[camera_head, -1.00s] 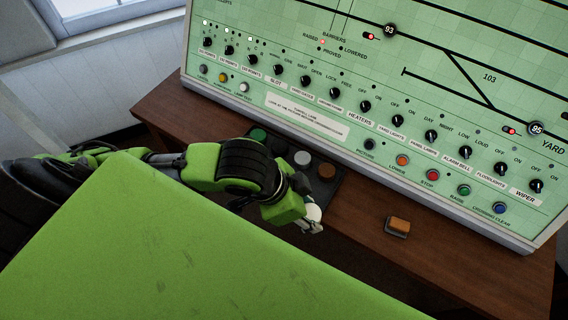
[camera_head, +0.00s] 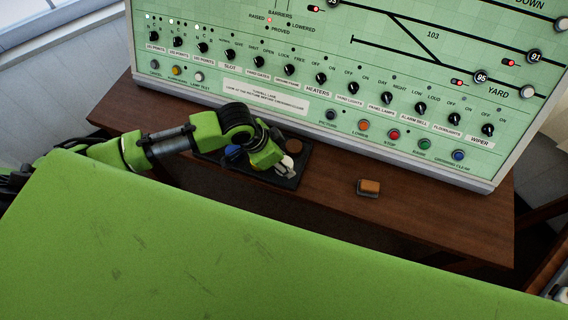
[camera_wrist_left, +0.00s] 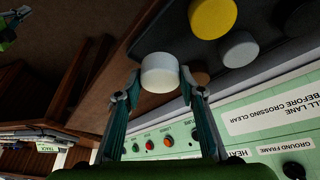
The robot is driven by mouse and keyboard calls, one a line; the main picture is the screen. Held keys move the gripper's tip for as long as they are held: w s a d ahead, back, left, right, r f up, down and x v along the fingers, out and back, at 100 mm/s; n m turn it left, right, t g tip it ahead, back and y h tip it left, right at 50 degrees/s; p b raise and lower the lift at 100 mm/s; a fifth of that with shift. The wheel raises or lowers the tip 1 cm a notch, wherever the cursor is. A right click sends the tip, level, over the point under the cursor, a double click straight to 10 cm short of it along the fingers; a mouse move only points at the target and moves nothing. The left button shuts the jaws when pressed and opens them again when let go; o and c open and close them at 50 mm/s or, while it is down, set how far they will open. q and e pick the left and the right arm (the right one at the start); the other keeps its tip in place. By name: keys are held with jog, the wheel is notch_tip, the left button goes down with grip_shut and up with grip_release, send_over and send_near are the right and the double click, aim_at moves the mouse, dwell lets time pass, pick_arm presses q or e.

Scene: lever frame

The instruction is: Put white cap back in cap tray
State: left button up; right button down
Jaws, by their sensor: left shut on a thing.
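My left gripper (camera_wrist_left: 160,86) is shut on the white cap (camera_wrist_left: 160,72), which sits between the two fingertips in the left wrist view. In the head view the left gripper (camera_head: 285,170) and the white cap (camera_head: 289,162) are over the right end of the dark cap tray (camera_head: 303,153). I cannot tell whether the cap touches the tray. A brown cap (camera_head: 294,145) and a blue cap (camera_head: 233,150) show beside my arm. The wrist view also shows a yellow cap (camera_wrist_left: 212,17) and a grey cap (camera_wrist_left: 239,49) in the tray. My arm hides much of the tray.
The green control panel (camera_head: 340,95) with knobs and buttons stands just behind the tray. An orange-topped block (camera_head: 369,187) lies on the wooden desk (camera_head: 420,212) to the right. The desk between is clear. A green-black part, perhaps my right arm, shows at the wrist view's upper left.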

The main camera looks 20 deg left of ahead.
pick_arm(q)
jog(key=shift+w+f, duration=0.4)
jog(key=shift+f, duration=0.1)
jog(key=shift+w+f+p, duration=0.15)
jog(key=shift+f+p, duration=0.35)
jog(key=shift+f, duration=1.15)
jog(key=o, duration=0.9)
jog(key=shift+f, duration=0.1)
jog(key=shift+o, duration=0.2)
jog(key=v, duration=1.2)
jog(key=shift+b, duration=0.35)
